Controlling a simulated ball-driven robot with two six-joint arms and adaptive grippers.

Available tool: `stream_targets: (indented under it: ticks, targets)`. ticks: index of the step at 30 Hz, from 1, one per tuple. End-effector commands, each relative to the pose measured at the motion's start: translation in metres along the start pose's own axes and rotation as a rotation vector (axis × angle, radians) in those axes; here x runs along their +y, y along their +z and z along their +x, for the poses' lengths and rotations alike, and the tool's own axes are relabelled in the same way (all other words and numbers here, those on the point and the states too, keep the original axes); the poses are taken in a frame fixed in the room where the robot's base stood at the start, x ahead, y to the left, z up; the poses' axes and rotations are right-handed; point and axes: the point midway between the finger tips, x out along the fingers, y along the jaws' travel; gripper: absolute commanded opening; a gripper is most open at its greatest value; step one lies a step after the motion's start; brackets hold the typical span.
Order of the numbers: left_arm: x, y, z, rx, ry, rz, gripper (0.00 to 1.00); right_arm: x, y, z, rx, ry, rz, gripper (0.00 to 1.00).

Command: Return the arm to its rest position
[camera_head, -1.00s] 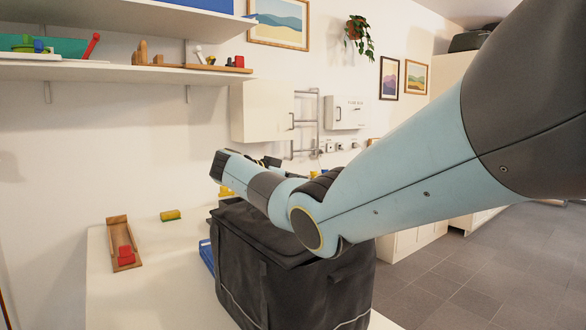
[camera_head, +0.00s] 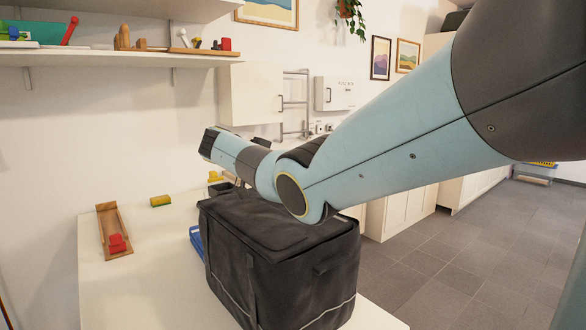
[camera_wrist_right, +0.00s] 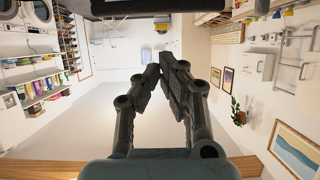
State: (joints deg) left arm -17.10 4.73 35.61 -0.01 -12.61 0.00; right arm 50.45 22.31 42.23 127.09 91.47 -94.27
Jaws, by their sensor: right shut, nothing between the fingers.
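My right arm (camera_head: 400,145) comes in from the right of the head view and reaches across, above the black fabric box on the table. Its gripper is hard to make out there, as the arm's far end hides it. In the right wrist view my right gripper (camera_wrist_right: 163,68) has its two dark fingers together at the tips, with nothing between them. It points out into open room. My left gripper is in neither view.
The black box (camera_head: 250,265) stands on the white table (camera_head: 150,285) below the arm. A wooden ramp (camera_head: 108,220) with a red piece and a yellow block (camera_head: 160,201) lie left. Shelves (camera_head: 130,57) hang upper left. Grey floor (camera_head: 430,255) is open at right.

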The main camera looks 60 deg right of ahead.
Motion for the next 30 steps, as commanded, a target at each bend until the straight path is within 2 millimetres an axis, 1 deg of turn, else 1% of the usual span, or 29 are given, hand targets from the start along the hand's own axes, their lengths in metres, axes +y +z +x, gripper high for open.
stream_targets:
  ticks: [1,3,9,12,15,18,26,29,30]
  targets:
    - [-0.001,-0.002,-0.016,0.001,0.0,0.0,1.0,-0.002,-0.014,-0.013,-0.002,-0.003,0.001,0.0]
    - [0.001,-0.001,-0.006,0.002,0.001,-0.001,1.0,-0.002,-0.014,-0.029,-0.001,-0.005,0.004,0.0]
    - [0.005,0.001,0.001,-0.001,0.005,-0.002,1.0,-0.001,-0.029,-0.07,-0.002,-0.003,0.002,0.0]
    - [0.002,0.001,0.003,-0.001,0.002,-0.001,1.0,-0.001,-0.035,-0.084,-0.001,-0.002,0.001,0.0]
    - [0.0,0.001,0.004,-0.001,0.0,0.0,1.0,-0.001,-0.038,-0.093,-0.001,-0.001,0.0,0.0]
    - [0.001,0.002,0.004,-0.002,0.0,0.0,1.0,-0.001,-0.041,-0.097,0.001,0.0,0.001,0.0]
    - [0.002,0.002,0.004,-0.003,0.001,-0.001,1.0,-0.002,-0.042,-0.097,0.016,-0.015,0.01,0.0]
    - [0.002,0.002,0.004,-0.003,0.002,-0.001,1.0,-0.013,-0.046,-0.097,0.105,-0.113,0.065,0.0]
    - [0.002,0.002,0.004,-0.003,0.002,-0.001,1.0,-0.02,-0.05,-0.1,0.166,-0.186,0.103,0.0]
